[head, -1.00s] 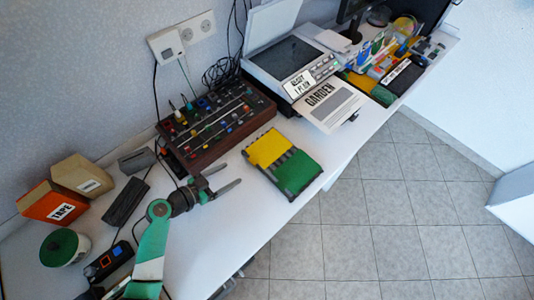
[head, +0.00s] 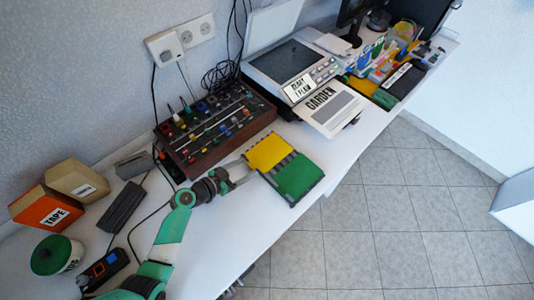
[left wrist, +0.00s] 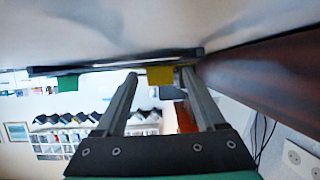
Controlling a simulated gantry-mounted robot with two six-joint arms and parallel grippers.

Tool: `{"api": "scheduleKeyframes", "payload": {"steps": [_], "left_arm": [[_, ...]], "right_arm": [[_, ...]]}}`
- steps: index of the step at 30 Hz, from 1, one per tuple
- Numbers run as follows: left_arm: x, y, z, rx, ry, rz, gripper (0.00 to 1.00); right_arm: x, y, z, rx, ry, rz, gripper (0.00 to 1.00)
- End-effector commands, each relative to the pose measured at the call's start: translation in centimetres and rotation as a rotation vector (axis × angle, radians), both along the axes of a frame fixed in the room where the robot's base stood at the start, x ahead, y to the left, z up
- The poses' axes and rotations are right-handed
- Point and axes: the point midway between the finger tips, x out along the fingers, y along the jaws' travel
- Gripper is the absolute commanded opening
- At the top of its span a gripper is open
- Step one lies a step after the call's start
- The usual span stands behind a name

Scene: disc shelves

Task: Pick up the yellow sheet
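The yellow sheet (head: 268,152) lies on a low dark rack (head: 258,173) on the white desk, next to a green sheet (head: 297,175). My left gripper (head: 246,172) is low over the desk, just left of the rack, pointing at the yellow sheet's side. Its fingers are apart with nothing held. In the left wrist view the yellow sheet's edge (left wrist: 160,76) shows between the two fingertips (left wrist: 160,78), and the green sheet's edge (left wrist: 68,83) lies off to the left. I cannot tell whether the fingertips touch the sheet. My right gripper is not in view.
A dark control box with knobs (head: 215,135) stands close behind my left gripper. An orange TAPE box (head: 45,207) is far left. The desk's front edge (head: 262,245) is near.

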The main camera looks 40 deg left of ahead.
Motion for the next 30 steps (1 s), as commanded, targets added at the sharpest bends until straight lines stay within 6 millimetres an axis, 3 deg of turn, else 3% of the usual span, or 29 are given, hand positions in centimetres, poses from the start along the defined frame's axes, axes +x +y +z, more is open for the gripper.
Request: {"api": "scheduleKeyframes", "payload": {"steps": [2,11,23,29,30], "left_arm": [[0.0,0.0,0.0,0.000,0.000,0.000,0.55],[0.0,0.0,0.0,0.000,0.000,0.000,0.01],[0.0,0.0,0.7,0.001,0.000,-0.001,0.00],[0.0,-0.1,4.0,0.001,-0.002,-0.001,0.00],[0.0,-1.0,4.9,0.002,-0.001,-0.006,0.00]], "right_arm": [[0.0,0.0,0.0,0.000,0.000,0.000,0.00],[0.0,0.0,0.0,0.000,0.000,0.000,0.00],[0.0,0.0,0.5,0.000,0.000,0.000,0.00],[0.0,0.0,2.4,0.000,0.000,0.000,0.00],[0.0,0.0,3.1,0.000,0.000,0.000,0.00]]}}
